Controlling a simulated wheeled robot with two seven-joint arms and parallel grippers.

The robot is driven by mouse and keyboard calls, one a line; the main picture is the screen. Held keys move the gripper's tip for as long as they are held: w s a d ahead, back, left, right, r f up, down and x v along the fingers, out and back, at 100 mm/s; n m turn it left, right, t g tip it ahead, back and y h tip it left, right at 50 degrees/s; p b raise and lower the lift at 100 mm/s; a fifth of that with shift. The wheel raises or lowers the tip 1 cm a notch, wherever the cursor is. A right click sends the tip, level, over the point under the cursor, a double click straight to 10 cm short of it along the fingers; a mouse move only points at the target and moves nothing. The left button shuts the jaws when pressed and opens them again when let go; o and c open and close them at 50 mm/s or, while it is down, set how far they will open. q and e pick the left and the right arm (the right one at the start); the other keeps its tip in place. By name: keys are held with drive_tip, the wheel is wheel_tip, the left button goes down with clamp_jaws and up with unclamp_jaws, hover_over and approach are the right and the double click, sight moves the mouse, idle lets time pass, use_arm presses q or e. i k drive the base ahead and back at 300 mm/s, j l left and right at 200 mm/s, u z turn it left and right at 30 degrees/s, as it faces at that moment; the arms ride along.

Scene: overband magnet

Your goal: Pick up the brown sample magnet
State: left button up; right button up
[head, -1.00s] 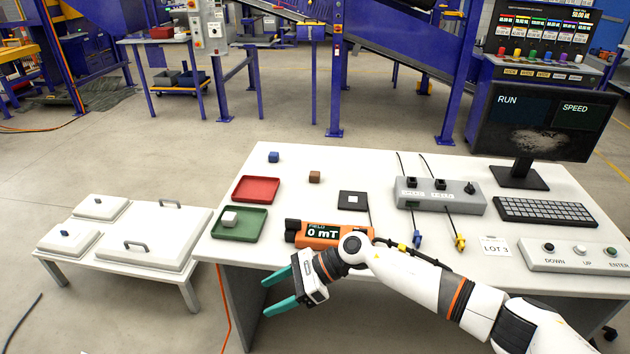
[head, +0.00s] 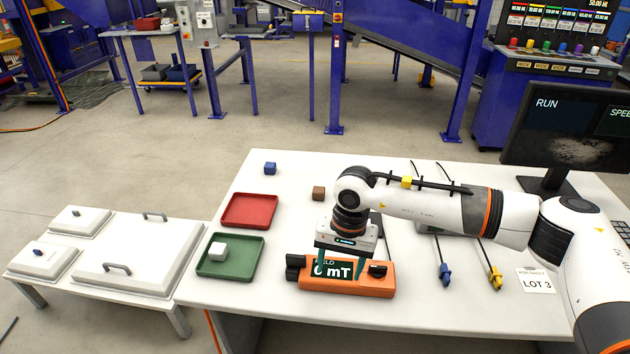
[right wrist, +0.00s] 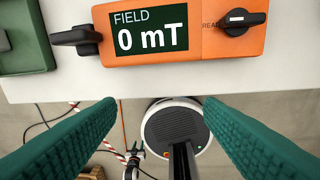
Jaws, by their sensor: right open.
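The brown sample magnet (head: 319,193) is a small brown cube on the white table, behind my right gripper and right of the red tray. My right gripper (head: 340,274) is open and points down over the orange field meter (head: 378,284), which reads 0 mT. In the right wrist view its green fingers (right wrist: 158,106) are spread apart with nothing between them, and the meter (right wrist: 190,45) lies ahead of them. The brown magnet does not show in the right wrist view.
A blue cube (head: 270,168) sits at the back left of the table. A red tray (head: 249,211) is empty; a green tray (head: 247,262) holds a white cube (head: 218,251). Cables with blue and yellow plugs (head: 495,278) lie to the right, near the LOT 3 card (head: 536,282).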

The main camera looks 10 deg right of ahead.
sight(318, 192)
drive_tip(key=i, duration=1.25)
